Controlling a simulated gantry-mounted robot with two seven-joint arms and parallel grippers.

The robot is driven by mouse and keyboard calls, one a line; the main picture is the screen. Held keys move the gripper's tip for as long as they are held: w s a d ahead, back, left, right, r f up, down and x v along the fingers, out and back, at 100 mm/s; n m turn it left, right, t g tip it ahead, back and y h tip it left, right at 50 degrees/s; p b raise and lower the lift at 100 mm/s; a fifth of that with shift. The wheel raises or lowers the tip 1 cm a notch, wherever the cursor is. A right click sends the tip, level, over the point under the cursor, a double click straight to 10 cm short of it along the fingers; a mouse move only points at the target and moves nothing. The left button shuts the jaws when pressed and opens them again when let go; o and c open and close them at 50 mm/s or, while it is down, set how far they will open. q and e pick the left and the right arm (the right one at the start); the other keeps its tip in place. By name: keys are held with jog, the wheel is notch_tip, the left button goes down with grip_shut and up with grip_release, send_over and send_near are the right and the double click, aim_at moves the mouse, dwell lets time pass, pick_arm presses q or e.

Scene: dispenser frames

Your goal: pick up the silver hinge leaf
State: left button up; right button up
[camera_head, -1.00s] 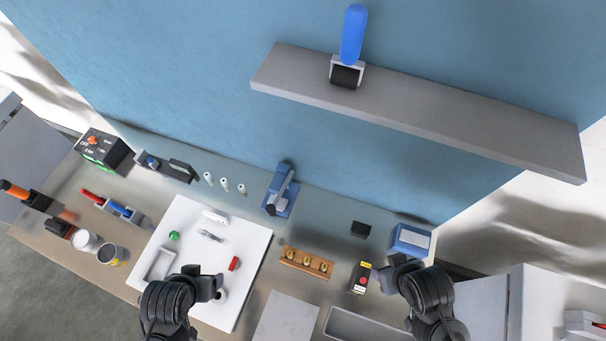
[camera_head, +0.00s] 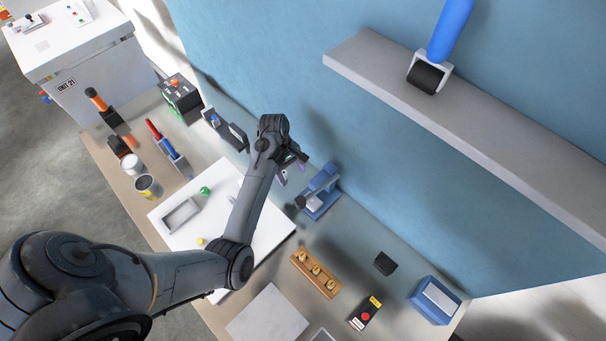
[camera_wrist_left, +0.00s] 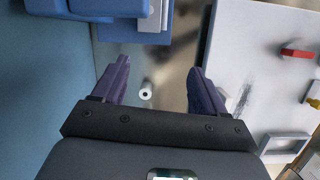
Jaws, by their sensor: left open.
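A thin, shiny grey piece that looks like the silver hinge leaf (camera_wrist_left: 243,98) lies on the white board (camera_wrist_left: 225,40) in the left wrist view, right of my fingers. In the head view my arm covers that part of the white board (camera_head: 165,231), and I cannot make the piece out. My left gripper (camera_head: 290,174) is open and empty, above the bench between the board and the blue press. In the wrist view its purple fingers (camera_wrist_left: 158,68) are spread, with a small white cylinder (camera_wrist_left: 146,91) showing below the gap. My right gripper is out of view.
The blue press (camera_head: 319,197) stands close to the left gripper. The board also holds a grey tray (camera_head: 166,222), a green piece (camera_head: 205,190) and a red block (camera_wrist_left: 297,53). A wooden holder (camera_head: 328,288) stands in front. A grey shelf (camera_head: 350,62) juts from the wall.

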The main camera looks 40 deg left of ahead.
aim_at(305, 195)
pick_arm(q)
jog(key=shift+w+d+f+n+h, duration=0.15)
jog(key=shift+w+d+n+h, duration=0.6)
jog(key=shift+w, duration=0.3)
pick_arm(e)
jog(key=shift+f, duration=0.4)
pick_arm(q)
jog(key=shift+f, duration=0.1)
jog(key=x, duration=1)
jog(key=shift+d+f, duration=0.1)
jog(key=shift+f, duration=0.2)
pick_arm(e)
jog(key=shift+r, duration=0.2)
pick_arm(q)
jog(key=shift+c, duration=0.4)
jog(key=c, duration=1.1)
jog(key=shift+s+r+p, duration=0.1)
jog(key=shift+s+p, duration=0.45)
jog(key=shift+s, duration=0.15)
jog(key=shift+s+p, duration=0.3)
jog(key=shift+s, duration=0.35)
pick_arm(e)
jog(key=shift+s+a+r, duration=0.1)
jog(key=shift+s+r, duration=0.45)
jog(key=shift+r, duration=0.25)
